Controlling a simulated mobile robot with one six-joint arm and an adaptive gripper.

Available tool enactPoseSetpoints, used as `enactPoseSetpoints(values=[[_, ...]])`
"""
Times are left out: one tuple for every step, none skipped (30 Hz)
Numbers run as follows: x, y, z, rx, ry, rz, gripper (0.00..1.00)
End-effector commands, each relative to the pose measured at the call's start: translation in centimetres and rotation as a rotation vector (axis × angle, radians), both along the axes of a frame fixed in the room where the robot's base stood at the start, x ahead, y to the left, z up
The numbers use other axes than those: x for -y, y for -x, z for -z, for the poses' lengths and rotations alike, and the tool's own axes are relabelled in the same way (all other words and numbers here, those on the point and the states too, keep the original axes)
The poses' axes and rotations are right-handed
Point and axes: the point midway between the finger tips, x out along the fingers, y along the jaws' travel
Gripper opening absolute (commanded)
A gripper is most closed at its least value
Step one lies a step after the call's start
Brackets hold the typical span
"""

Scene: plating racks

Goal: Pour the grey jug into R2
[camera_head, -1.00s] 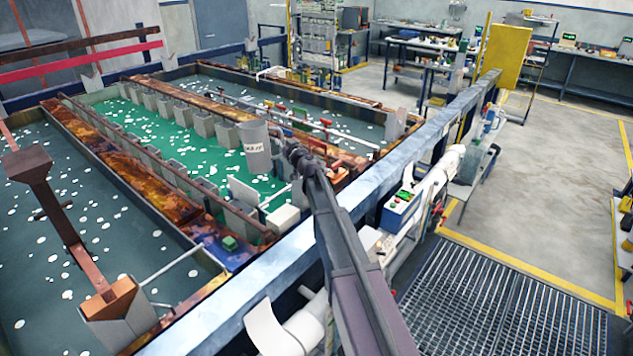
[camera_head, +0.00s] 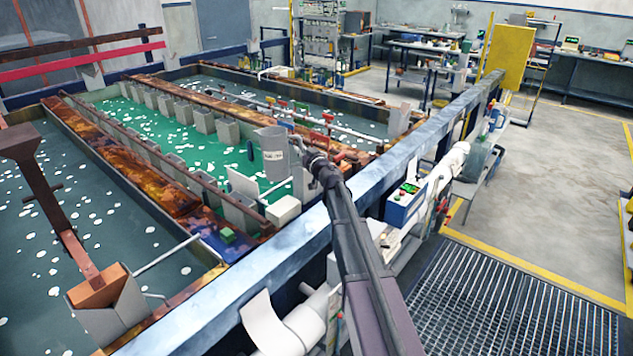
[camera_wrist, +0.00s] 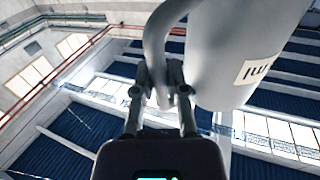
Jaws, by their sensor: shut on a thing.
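The grey jug (camera_head: 272,152) is held up over the near right end of the green bath (camera_head: 215,155). It looks roughly upright, with a pale label on its side. My gripper (camera_head: 312,165) is at the jug's right, shut on its handle. In the wrist view the jug (camera_wrist: 235,55) fills the upper right, and my gripper (camera_wrist: 158,88) closes around its curved handle (camera_wrist: 155,38). The jug's contents are hidden. I cannot read any mark naming R2, so I cannot tell which bath it is.
A blue-grey rail (camera_head: 330,200) runs along the baths' near side, under my arm. A white box (camera_head: 283,211) sits below the jug. A control box (camera_head: 404,203) is right of my arm. A dark bath (camera_head: 60,220) lies left.

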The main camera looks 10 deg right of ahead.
Motion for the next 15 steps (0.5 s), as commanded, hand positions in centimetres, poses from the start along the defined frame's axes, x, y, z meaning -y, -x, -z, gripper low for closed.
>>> enactPoseSetpoints(values=[[0.6, 0.5, 1.6, 0.002, -0.006, 0.002, 0.00], [0.9, 0.7, 2.0, 0.004, -0.007, 0.003, 0.00], [1.3, 1.0, 2.5, 0.007, -0.009, 0.003, 0.00], [1.5, 1.2, 2.9, 0.007, -0.010, 0.003, 0.00], [1.8, 1.4, 3.3, 0.009, -0.012, 0.003, 0.00], [2.1, 1.7, 3.9, 0.011, -0.015, 0.004, 0.00], [2.3, 1.9, 4.2, 0.013, -0.016, 0.004, 0.00], [2.6, 2.1, 4.5, 0.015, -0.018, 0.005, 0.00], [2.9, 2.3, 5.0, 0.017, -0.020, 0.006, 0.00], [3.1, 2.4, 5.2, 0.018, -0.020, 0.006, 0.00], [3.3, 2.6, 5.5, 0.020, -0.020, 0.006, 0.00], [3.5, 2.8, 5.8, 0.022, -0.021, 0.006, 0.00], [3.7, 2.9, 6.0, 0.023, -0.022, 0.006, 0.00], [3.8, 3.0, 6.1, 0.024, -0.022, 0.006, 0.00], [3.9, 3.1, 6.3, 0.024, -0.024, 0.006, 0.00]])
